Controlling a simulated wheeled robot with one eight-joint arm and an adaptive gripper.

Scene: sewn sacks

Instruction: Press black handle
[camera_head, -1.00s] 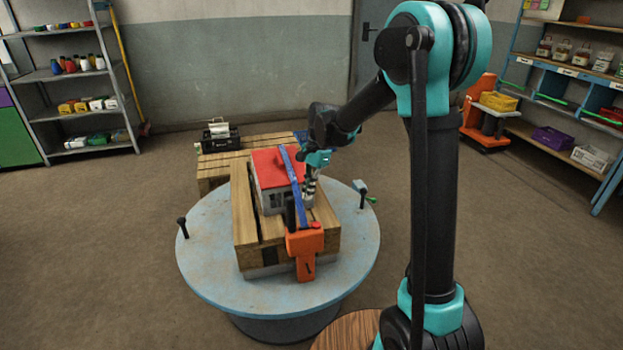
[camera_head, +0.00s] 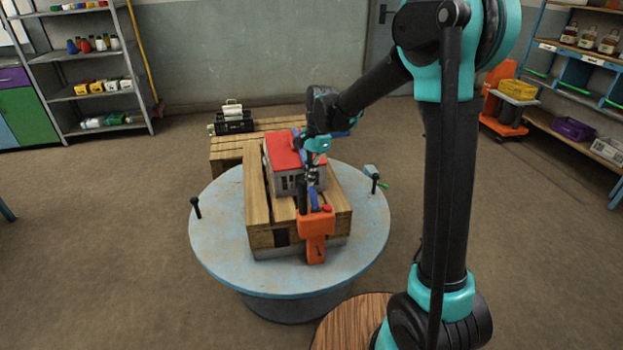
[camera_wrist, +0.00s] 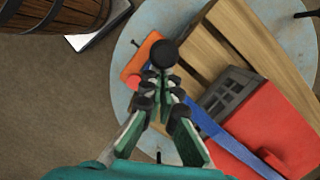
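The black handle (camera_head: 303,192) stands upright at the orange clamp-like tool (camera_head: 316,222) with a blue bar (camera_head: 315,197). In the wrist view, the handle's round black knob (camera_wrist: 163,53) is just beyond my fingertips. My gripper (camera_head: 312,178) points down above the bar, close to the handle. In the wrist view, my gripper's fingers (camera_wrist: 160,88) are brought together with nothing clearly held between them. Whether they touch the handle cannot be told. The orange body (camera_wrist: 146,55) and a red button (camera_wrist: 133,82) lie to the knob's left. My gripper hides part of the bar.
A red-roofed grey toy house (camera_head: 285,155) sits on a wooden pallet-like block (camera_head: 258,205) on the round blue table (camera_head: 215,235). Black posts stand at the table's left (camera_head: 195,207) and right (camera_head: 374,178). A wooden barrel-like top (camera_head: 350,325) is in front.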

